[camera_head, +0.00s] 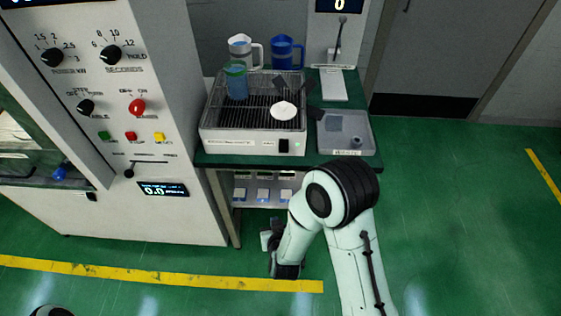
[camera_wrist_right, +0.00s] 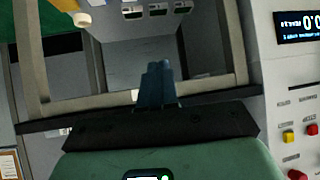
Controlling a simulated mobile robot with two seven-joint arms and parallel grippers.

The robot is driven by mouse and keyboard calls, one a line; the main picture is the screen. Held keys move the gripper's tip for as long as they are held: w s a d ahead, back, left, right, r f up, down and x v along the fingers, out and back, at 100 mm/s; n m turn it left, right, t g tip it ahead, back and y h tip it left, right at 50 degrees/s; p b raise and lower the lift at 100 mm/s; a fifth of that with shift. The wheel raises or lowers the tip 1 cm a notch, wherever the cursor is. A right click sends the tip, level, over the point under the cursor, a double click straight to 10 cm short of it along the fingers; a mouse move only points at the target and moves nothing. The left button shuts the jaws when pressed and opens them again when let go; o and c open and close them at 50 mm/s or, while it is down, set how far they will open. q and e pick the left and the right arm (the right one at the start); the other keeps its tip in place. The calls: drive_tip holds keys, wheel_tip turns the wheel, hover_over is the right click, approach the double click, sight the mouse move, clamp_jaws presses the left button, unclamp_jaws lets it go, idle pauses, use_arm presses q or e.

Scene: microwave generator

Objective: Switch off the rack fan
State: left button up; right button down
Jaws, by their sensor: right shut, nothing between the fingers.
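A white box with a dark slatted grille top (camera_head: 252,105), which I take for the rack fan, stands on the green-topped bench. The fan switch cannot be made out there. My left gripper is out of view.
A grey tray (camera_head: 362,122) is at right. A shelf unit with several blue switches (camera_head: 264,194) is under the bench. The control cabinet (camera_head: 180,215) stands left.

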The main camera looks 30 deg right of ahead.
sight(284, 146)
wheel_tip(284, 146, up, 14)
drive_tip(key=w+d+m+t+h, duration=0.1)
drive_tip(key=d+m+t+h, duration=0.1)
drive_tip(key=t+h, duration=0.1)
drive_tip(key=shift+w+h+b, duration=0.2)
drive_tip(key=shift+h+b, duration=0.15)
drive_tip(key=shift+h, duration=0.35)
drive_tip(key=x, duration=0.7)
drive_tip(key=p+x, duration=0.1)
drive_tip(key=x, duration=0.6)
drive_tip(key=shift+w+r, duration=0.1)
drive_tip(key=shift+r, duration=0.1)
